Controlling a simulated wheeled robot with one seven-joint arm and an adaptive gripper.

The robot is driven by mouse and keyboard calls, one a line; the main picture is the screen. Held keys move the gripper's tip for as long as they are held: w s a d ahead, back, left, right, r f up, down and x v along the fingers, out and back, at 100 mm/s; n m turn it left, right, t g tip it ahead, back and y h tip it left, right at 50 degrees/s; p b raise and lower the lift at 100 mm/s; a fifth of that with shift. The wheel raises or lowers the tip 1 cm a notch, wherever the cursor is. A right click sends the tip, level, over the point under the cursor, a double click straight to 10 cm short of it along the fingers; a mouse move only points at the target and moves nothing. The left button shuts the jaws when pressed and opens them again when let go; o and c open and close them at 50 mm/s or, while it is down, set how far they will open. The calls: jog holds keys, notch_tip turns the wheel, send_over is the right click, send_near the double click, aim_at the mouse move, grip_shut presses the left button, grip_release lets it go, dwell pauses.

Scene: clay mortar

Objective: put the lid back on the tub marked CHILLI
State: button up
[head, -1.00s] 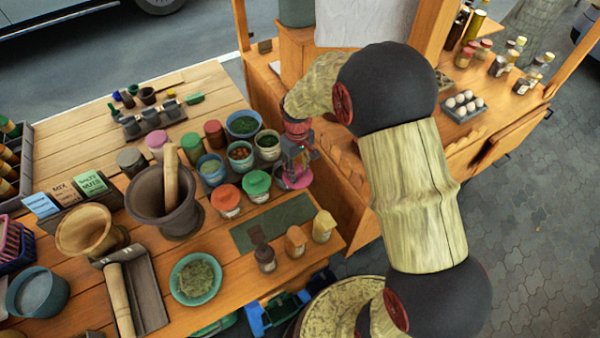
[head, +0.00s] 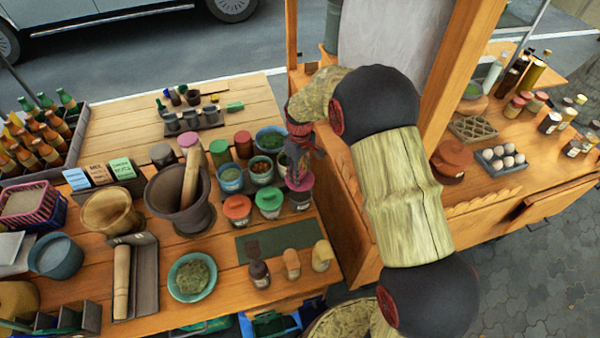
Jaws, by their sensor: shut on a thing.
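My gripper (head: 301,160) is shut on a magenta lid (head: 299,183) at the right edge of the table. The lid is level with the top of a tub (head: 300,201) below it; I cannot tell whether it is seated or just above. Left of it stand a tub with a green lid (head: 269,201) and one with an orange-red lid (head: 237,207). Behind are open tubs with contents, among them a blue one (head: 230,179) and one with red and green pieces (head: 262,171). Labels are too small to read, so I cannot tell which is marked CHILLI. My gripper partly hides another tub behind it.
A dark mortar (head: 181,214) with a pestle stands left of the tubs. A dark green mat (head: 275,242) lies in front, with several small shakers (head: 291,264) at its near edge. A wooden counter (head: 385,225) borders the table on the right, under my arm.

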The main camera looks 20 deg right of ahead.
jog(key=shift+f+b, duration=1.15)
jog(key=shift+f, duration=0.75)
jog(key=shift+f+b, duration=0.35)
jog(key=shift+f, duration=0.6)
jog(key=shift+f+p, duration=0.15)
jog(key=shift+p, duration=0.15)
dwell(0.6)
jog(key=o, duration=1)
jog(key=shift+o, duration=0.6)
jog(key=o, duration=0.4)
jog(key=shift+c, duration=0.2)
jog(key=shift+o, duration=0.2)
